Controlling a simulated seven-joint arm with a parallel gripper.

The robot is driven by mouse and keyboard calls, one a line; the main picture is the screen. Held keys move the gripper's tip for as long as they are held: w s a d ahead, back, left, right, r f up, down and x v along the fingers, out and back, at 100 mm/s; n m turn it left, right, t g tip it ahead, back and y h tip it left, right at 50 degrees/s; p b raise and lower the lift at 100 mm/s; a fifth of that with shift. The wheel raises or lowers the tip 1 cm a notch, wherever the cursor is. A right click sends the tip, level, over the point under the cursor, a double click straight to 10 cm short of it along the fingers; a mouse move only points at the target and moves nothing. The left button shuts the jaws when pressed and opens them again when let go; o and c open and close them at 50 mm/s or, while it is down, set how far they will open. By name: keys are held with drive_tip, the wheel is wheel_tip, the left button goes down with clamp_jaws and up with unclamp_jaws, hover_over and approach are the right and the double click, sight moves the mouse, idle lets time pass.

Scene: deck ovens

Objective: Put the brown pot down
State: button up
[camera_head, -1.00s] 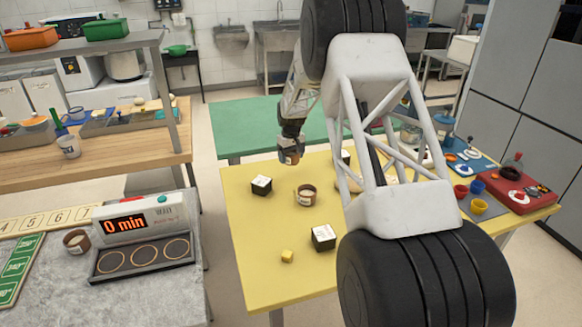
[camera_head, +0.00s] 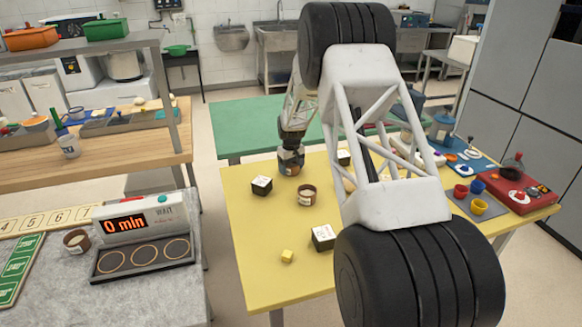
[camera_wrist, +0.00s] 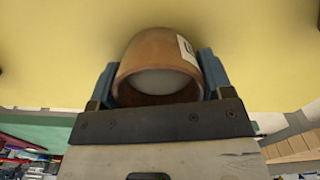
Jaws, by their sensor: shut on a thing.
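My gripper (camera_head: 290,162) is above the far left part of the yellow table (camera_head: 250,240) in the head view. It is shut on a brown pot (camera_head: 289,170), mostly hidden by the jaws there. In the wrist view the held brown pot (camera_wrist: 150,48) sits between the blue fingers, with a pale label on its side and a pale inside. Whether its base touches the table cannot be told. A similar brown pot (camera_head: 306,198) stands on the yellow table in front of my gripper, and another (camera_head: 76,241) stands on the grey counter.
A dark-sided, white-topped cube (camera_head: 262,185) lies left of my gripper. A similar cube (camera_head: 323,237) and a small yellow cube (camera_head: 287,256) lie nearer. A red board (camera_head: 515,195) and small cups are at the right. Bare yellow surface lies between these things.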

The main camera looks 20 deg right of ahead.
drive_tip(key=o, duration=1)
drive_tip(key=shift+o, duration=0.2)
drive_tip(key=shift+r, duration=0.2)
wheel_tip(320, 180, up, 11)
drive_tip(key=shift+r, duration=0.45)
drive_tip(key=shift+r, duration=0.1)
